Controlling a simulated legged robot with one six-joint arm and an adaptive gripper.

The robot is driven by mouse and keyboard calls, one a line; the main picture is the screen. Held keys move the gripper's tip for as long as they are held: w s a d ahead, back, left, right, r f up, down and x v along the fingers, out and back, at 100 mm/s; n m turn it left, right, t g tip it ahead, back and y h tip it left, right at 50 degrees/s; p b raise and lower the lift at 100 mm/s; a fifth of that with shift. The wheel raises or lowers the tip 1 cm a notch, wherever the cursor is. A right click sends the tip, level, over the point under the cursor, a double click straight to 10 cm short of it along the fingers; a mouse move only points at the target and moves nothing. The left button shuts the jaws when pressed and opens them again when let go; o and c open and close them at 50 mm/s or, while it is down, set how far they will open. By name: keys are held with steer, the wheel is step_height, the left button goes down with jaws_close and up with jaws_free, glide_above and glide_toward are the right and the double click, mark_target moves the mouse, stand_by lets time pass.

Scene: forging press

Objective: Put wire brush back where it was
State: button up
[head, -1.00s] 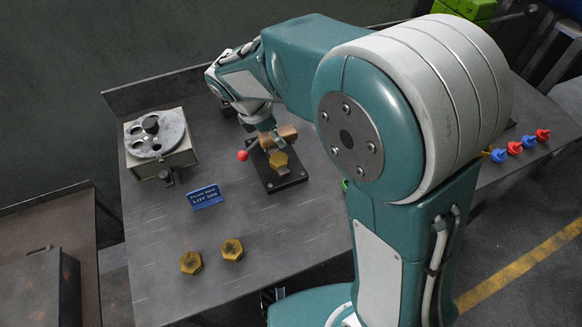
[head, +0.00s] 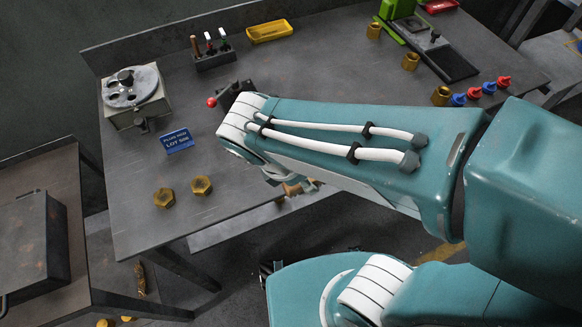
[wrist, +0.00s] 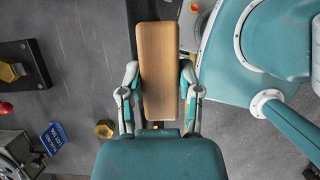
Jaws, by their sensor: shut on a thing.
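The wire brush shows as a long wooden block (wrist: 158,50) in the wrist view, upright in the picture. Its bristles are not visible. My gripper (wrist: 159,80) is shut on it, one finger on each long side. In the head view a small brown part of the brush (head: 292,189) shows below my forearm, near the table's front edge. My gripper (head: 308,186) is mostly hidden there by the arm.
The table's back middle is clear.

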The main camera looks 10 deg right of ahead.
steer(key=w+a+f, duration=0.1)
steer(key=w+f, duration=0.2)
steer(key=w, duration=0.1)
steer(key=w+f, duration=0.2)
steer(key=w, duration=0.2)
steer(key=w+a+f, duration=0.1)
steer(key=w+f, duration=0.2)
steer(key=w, duration=0.1)
steer(key=shift+w+a+f, duration=0.3)
steer(key=shift+f, duration=0.05)
steer(key=shift+w+a+f, duration=0.2)
steer(key=shift+w+f, duration=0.4)
steer(key=shift+f, duration=1.6)
steer(key=o, duration=1)
steer(key=shift+f, duration=0.1)
